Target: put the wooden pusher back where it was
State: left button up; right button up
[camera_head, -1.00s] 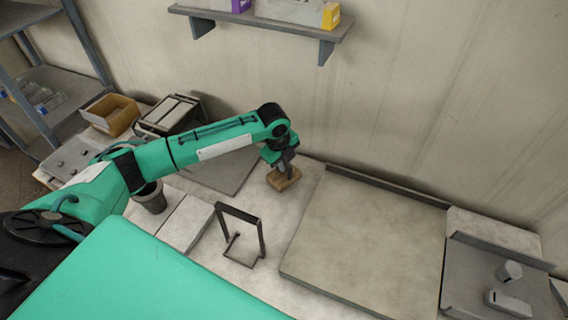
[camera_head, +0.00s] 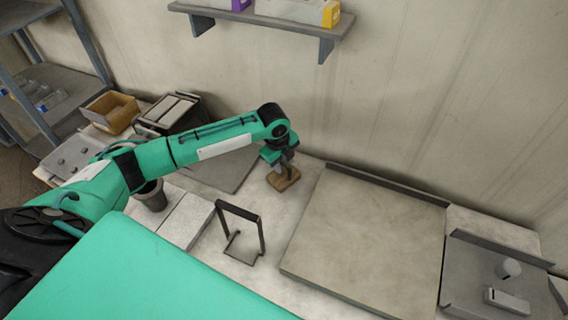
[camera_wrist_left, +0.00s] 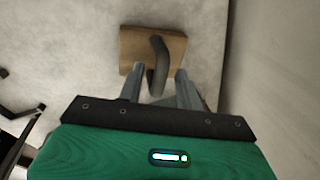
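The wooden pusher (camera_head: 284,181) is a tan wooden block lying flat on the pale worktop, near the back wall and left of the large grey board. In the left wrist view its block (camera_wrist_left: 135,50) has a dark curved handle (camera_wrist_left: 158,60) standing up from it. My left gripper (camera_head: 281,163) is right above the block, pointing down. In the left wrist view its two fingers (camera_wrist_left: 158,80) are apart, on either side of the handle, with a visible gap to it. My right gripper is not in view.
A dark wire stand (camera_head: 240,232) is in front of the pusher. The large board (camera_head: 370,240) with a raised back edge lies to the right. A dark cup (camera_head: 151,196) stands at left under my arm. A wall shelf (camera_head: 270,20) hangs above.

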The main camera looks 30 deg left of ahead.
aim_at(278, 178)
pick_arm(q)
notch_tip(278, 178, up, 11)
jog(key=s+b, duration=0.2)
jog(key=shift+a, duration=0.4)
